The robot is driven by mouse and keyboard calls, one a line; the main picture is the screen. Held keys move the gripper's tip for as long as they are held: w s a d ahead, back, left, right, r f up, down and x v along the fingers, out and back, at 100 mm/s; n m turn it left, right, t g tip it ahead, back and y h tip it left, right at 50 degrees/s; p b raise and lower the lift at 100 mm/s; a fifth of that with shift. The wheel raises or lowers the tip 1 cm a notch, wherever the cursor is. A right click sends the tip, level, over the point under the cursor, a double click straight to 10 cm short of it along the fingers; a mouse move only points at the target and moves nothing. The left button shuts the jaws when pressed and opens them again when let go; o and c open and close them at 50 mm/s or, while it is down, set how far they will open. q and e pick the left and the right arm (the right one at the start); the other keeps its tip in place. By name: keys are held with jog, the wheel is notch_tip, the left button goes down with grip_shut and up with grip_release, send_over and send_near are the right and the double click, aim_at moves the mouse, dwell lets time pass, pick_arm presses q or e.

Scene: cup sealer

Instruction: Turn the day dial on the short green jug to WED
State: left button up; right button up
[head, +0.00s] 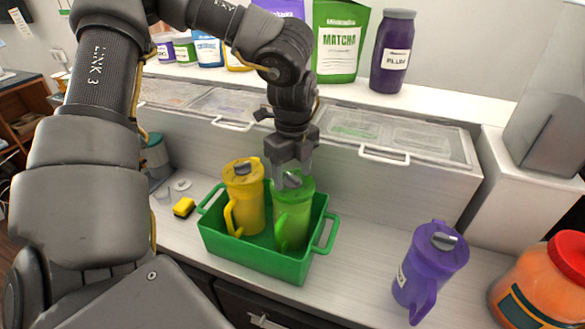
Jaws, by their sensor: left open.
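A green jug (293,222) stands upright in a green tub (257,264), with its handle at its left side. A grey dial shows on its lid, partly hidden by my left gripper. My left gripper (291,181) points down over the lid, its fingers open on either side of the dial; I cannot tell whether they touch it. The dial's lettering is too small to read. A yellow jug (245,197) stands beside the green jug in the tub. A purple jug (428,268) stands on the counter to the right. My right gripper is out of view.
An orange jar with a red lid (543,285) stands at the far right. Lidded bins (400,135) and a shelf with pouches and a plum bottle (393,52) are behind. The counter between tub and purple jug is clear.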

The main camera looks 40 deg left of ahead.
pick_arm(q)
jog(key=shift+w+f, duration=0.15)
jog(key=c, duration=1)
jog(key=shift+o, duration=0.2)
jog(key=shift+f+m+b, duration=0.15)
jog(key=shift+m+b, duration=0.25)
jog(key=shift+b, duration=0.45)
jog(key=m+b, duration=0.3)
jog(key=shift+f+b, duration=0.1)
jog(key=shift+b, duration=0.25)
jog(key=m+b, duration=0.1)
jog(key=m, duration=0.1)
jog(key=shift+m+b, duration=0.35)
jog(key=shift+m, duration=0.05)
jog(key=m, duration=0.2)
jog(key=shift+r+m+b, duration=0.2)
jog(key=shift+m+b, duration=0.15)
jog(key=shift+m, duration=0.05)
jog(key=m, duration=0.2)
jog(key=shift+m, duration=0.3)
jog(key=m, duration=0.3)
jog(key=shift+r+m, duration=0.1)
jog(key=shift+m, duration=2.2)
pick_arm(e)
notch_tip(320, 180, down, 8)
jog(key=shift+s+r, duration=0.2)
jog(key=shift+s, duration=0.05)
